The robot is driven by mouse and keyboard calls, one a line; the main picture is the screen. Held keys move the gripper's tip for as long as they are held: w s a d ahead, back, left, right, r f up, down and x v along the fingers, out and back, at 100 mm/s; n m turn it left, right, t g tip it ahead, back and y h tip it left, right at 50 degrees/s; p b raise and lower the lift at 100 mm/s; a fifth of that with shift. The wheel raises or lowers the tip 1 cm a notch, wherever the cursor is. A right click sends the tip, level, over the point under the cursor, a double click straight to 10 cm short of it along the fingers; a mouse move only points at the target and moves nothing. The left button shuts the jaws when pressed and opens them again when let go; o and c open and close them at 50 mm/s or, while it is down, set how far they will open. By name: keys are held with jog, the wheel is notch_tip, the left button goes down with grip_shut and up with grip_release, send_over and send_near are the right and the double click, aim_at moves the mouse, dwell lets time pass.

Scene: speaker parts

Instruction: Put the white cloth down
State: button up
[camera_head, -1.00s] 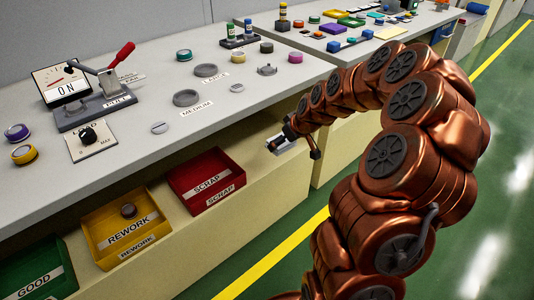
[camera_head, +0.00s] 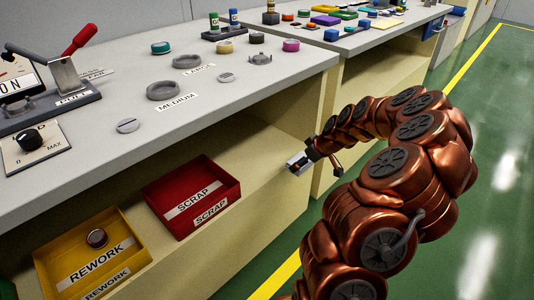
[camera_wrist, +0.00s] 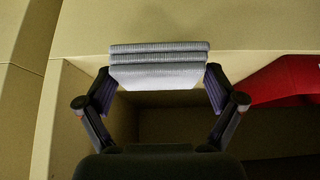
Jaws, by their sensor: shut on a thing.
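The white cloth (camera_wrist: 160,72) is a folded, layered stack between the two fingers of my gripper (camera_wrist: 160,88) in the wrist view. My gripper is shut on its sides. In the head view the cloth (camera_head: 298,162) shows as a small pale block at the end of my arm, in front of the bench's open lower shelf. My gripper (camera_head: 305,156) is small there and its fingers are hard to make out.
The red SCRAP bin (camera_head: 200,188) stands on the lower shelf, left of my gripper; its red side shows in the wrist view (camera_wrist: 285,80). The yellow REWORK bin (camera_head: 95,255) holds a small round part (camera_head: 97,238). Shelf space right of the SCRAP bin (camera_head: 255,160) is clear.

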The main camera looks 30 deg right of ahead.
jog(key=b, duration=0.4)
send_over(265, 154)
jog(key=s, duration=0.2)
jog(key=shift+w+d, duration=0.1)
jog(key=shift+d, duration=0.25)
jog(key=shift+f+b, duration=0.8)
jog(key=shift+f, duration=0.9)
jog(key=shift+f, duration=0.1)
jog(key=o, duration=0.9)
jog(key=shift+r, duration=0.3)
jog(key=p+v, duration=0.3)
jog(key=v, duration=0.8)
jog(key=shift+s+r+p, duration=0.15)
jog(key=shift+s+p, duration=0.15)
jog(key=shift+p, duration=0.1)
